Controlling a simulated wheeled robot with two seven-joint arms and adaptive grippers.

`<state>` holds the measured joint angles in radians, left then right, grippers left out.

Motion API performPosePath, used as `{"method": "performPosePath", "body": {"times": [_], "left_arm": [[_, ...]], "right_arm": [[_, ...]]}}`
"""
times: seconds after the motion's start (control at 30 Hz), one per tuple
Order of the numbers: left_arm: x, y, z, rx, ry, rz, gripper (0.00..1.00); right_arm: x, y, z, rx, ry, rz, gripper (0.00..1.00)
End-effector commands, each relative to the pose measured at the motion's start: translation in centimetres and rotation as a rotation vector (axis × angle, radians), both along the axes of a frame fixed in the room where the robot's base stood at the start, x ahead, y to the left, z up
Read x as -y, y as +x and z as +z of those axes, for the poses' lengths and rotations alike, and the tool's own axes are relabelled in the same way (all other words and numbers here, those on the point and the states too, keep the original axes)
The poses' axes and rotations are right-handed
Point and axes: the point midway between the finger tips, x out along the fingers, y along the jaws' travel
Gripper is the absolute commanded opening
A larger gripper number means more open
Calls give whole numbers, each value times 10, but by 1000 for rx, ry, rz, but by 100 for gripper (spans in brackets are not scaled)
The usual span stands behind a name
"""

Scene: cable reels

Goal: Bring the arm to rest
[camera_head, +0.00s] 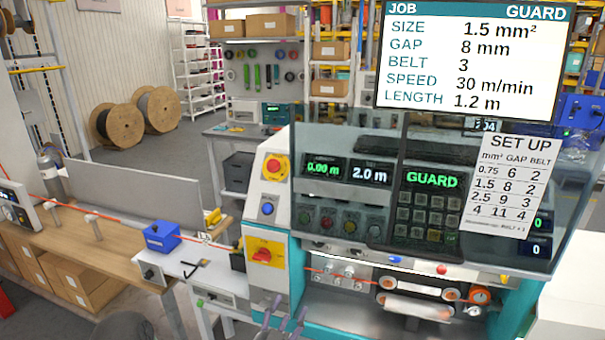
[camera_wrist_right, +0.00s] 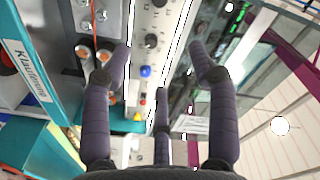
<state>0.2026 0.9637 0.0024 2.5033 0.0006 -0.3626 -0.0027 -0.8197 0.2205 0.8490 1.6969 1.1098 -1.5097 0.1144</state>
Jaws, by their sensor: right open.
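My right gripper (camera_head: 287,310) shows at the bottom edge of the head view, with only its dark fingertips in the picture. It is in front of the machine's lower left part. In the right wrist view the gripper (camera_wrist_right: 160,70) has its purple-grey fingers spread apart with nothing between them. Beyond the fingers is the machine's front panel (camera_wrist_right: 150,20) with small knobs and coloured buttons. I see no contact between the fingers and the machine. My left gripper cannot be made out in the head view.
The machine has a white control column (camera_head: 268,215) and a tinted guard (camera_head: 340,165). Its rollers (camera_head: 420,290) lie below. A wooden bench (camera_head: 95,245) with a blue box (camera_head: 162,236) stands left; a red cable runs above it. Cable reels (camera_head: 120,125) stand on the floor behind.

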Motion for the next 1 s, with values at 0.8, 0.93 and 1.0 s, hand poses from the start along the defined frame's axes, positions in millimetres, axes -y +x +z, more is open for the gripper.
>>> {"method": "performPosePath", "body": {"times": [0.8, 0.93, 1.0], "left_arm": [[0, 0, -19, 0, 0, 0, 59], [0, 0, -26, 0, 0, 0, 59], [0, 0, -30, 0, 0, 0, 59]], "right_arm": [[57, 39, -202, -480, -158, 282, 59], [81, 16, -280, -686, -171, 399, 59], [93, -5, -319, -799, -167, 466, 59]]}}
